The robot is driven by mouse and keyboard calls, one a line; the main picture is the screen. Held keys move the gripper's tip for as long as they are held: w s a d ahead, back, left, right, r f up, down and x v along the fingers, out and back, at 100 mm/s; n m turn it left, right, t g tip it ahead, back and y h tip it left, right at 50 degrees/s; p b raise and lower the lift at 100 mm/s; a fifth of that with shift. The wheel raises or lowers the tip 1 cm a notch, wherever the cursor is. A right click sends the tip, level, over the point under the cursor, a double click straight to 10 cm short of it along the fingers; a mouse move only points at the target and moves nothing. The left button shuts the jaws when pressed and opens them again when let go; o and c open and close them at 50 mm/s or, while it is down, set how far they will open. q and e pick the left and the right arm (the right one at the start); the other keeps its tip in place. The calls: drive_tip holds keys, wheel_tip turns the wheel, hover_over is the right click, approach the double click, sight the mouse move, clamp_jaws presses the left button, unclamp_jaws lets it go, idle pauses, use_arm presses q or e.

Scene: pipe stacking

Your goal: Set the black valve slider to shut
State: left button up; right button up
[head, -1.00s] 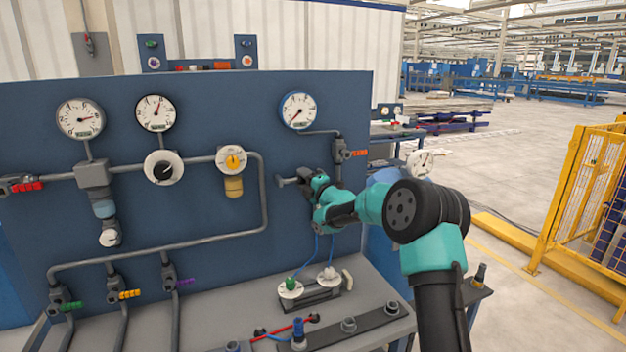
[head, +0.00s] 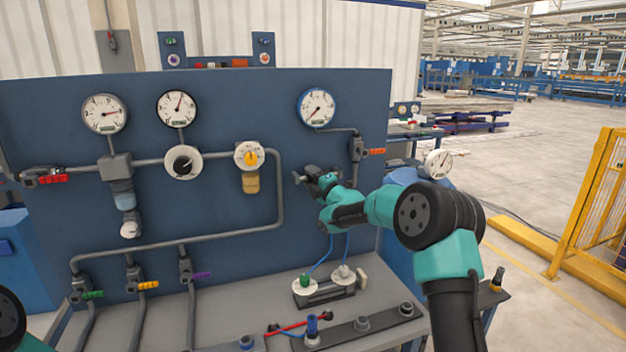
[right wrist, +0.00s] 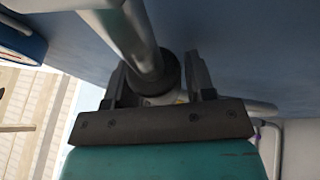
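The black valve slider looks to be the dark round collar (right wrist: 162,82) at the end of a grey pipe in the right wrist view. My right gripper (right wrist: 160,95) has its two fingers apart, one on each side of the collar; whether they touch it I cannot tell. In the head view my right gripper (head: 312,180) is at a short grey pipe stub (head: 299,178) on the blue panel (head: 225,220), below the right gauge, and hides the slider. My left gripper is out of view; only a piece of my left arm shows at the lower left edge.
Gauges, dials and grey pipes cover the panel left of my right gripper. A valve with an orange handle (head: 375,152) is close by on the right. Below, the grey bench (head: 230,325) carries a fitting with blue hoses (head: 325,288) and a red rod (head: 300,325).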

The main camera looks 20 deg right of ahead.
drive_tip(key=shift+d, duration=0.1)
drive_tip(key=v, duration=1.7)
drive_tip(key=shift+s, duration=0.25)
